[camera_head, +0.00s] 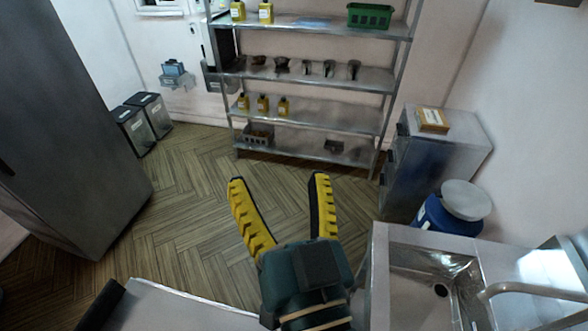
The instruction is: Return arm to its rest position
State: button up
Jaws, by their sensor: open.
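My gripper (279,182) is in the lower middle of the head view. Its two yellow ridged fingers are spread apart and point up the picture, away from me. Nothing is between them, only the wood floor (185,205) beyond. The dark green gripper body sits at the lower edge, between a steel surface on the left and the sink on the right. The gripper is empty and apart from the shelves behind it.
A steel shelf rack (315,120) with yellow bottles and a green crate (369,16) stands at the back. A steel sink (425,285) and blue barrel (436,214) are at right. A tall grey cabinet (65,120) is left. A steel surface (170,308) lies lower left. Open floor lies between.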

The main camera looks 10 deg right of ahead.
jog(key=s+d+r+n+t+h+p, duration=0.1)
jog(key=s+d+r+t, duration=0.1)
jog(key=r, duration=0.5)
jog(key=shift+s+d+h, duration=0.3)
jog(key=shift+s+h, duration=0.1)
jog(key=shift+s, duration=0.35)
